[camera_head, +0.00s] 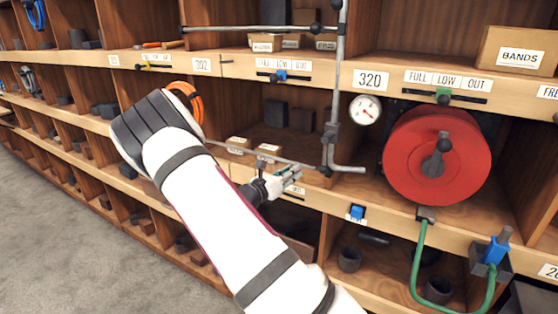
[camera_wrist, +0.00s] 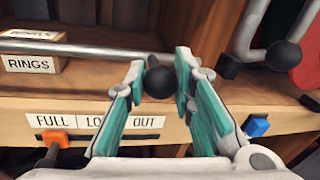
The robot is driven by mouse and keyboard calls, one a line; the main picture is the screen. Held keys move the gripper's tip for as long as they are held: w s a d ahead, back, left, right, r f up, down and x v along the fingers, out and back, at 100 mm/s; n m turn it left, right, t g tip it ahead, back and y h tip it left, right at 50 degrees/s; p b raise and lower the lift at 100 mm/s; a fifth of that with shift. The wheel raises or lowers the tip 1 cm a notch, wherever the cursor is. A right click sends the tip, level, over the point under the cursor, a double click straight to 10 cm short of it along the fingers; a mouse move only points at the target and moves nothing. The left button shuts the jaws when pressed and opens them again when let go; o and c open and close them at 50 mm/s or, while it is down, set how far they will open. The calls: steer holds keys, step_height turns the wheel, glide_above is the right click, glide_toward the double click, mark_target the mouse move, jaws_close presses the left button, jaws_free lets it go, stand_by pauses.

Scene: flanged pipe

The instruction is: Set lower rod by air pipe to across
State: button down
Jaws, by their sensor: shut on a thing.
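The lower rod (camera_head: 235,148) is a thin grey bar running from the upright air pipe (camera_head: 338,80) leftward past my arm, slightly tilted in the head view. In the wrist view the rod (camera_wrist: 70,48) crosses nearly level behind my fingers. My gripper (camera_head: 290,175) is in front of the shelf edge, just left of the pipe's foot. In the wrist view my gripper (camera_wrist: 158,85) is shut on a dark ball knob (camera_wrist: 159,80) between its green-sided fingertips. How this knob joins the rod is hidden by the fingers. Another dark ball (camera_wrist: 283,55) sits to the right.
A gauge (camera_head: 366,110) and a red reel (camera_head: 438,155) are right of the pipe. An upper rod (camera_head: 250,28) is above. A blue slider (camera_wrist: 256,125) and an orange slider (camera_wrist: 55,139) line the shelf edge. A RINGS box (camera_wrist: 30,70) stands behind the rod.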

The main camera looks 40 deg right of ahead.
steer(key=s, duration=0.1)
steer(key=s+d+p, duration=0.1)
steer(key=s, duration=0.1)
steer(key=s+p, duration=0.1)
steer(key=shift+s+d+r, duration=0.15)
steer(key=shift+s+d, duration=0.15)
steer(key=shift+s+d+p, duration=0.25)
steer(key=shift+s+p, duration=0.35)
steer(key=shift+s, duration=0.1)
steer(key=c, duration=1.3)
jaws_free()
steer(key=shift+c, duration=0.2)
glide_toward(314, 168)
steer(key=s+a, duration=0.2)
steer(key=a, duration=0.4)
steer(key=shift+a+f, duration=0.15)
steer(key=shift+f, duration=0.1)
steer(key=shift+s, duration=0.1)
